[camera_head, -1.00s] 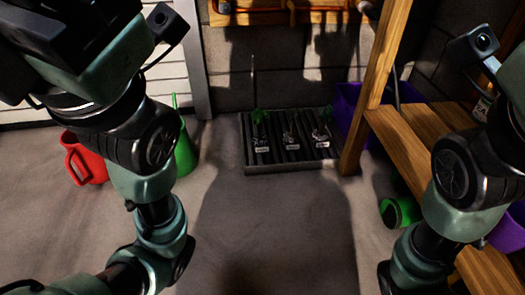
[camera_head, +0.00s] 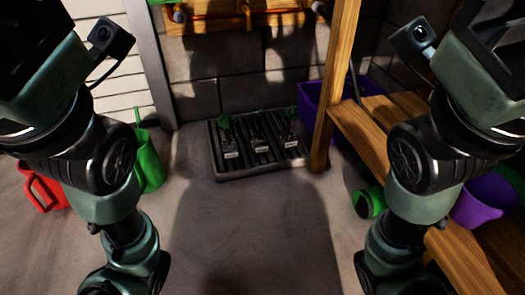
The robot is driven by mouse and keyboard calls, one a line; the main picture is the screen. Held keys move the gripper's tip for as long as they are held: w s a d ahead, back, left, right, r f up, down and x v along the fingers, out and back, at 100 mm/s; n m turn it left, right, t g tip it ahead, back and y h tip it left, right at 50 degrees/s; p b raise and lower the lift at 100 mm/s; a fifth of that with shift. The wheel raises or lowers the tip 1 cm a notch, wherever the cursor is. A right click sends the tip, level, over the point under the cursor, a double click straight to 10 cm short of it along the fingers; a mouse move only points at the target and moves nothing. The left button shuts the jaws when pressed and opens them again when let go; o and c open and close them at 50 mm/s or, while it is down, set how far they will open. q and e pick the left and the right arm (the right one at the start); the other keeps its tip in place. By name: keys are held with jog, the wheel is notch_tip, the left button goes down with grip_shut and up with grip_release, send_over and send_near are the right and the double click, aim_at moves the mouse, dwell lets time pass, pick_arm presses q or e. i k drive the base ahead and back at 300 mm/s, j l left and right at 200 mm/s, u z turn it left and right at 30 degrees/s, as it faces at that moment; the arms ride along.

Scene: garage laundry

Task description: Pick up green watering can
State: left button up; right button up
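The green watering can (camera_head: 151,166) stands on the floor at the left, against the back wall area. My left arm hides part of it, and its thin spout or handle end rises above the rim. A red watering can (camera_head: 45,192) stands left of it. Both of my arms are raised at the sides of the head view. The fingertips of my left and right grippers are outside the picture, so I cannot see whether they hold anything.
A black tray (camera_head: 215,150) with several small labelled plants lies by the back wall. A wooden shelf (camera_head: 365,135) stands at the right, with purple containers (camera_head: 484,199) and a green pot (camera_head: 369,202) near it. The middle floor is clear.

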aim_at(151, 173)
jog(key=i+j+u, duration=0.1)
jog(key=u, duration=0.9)
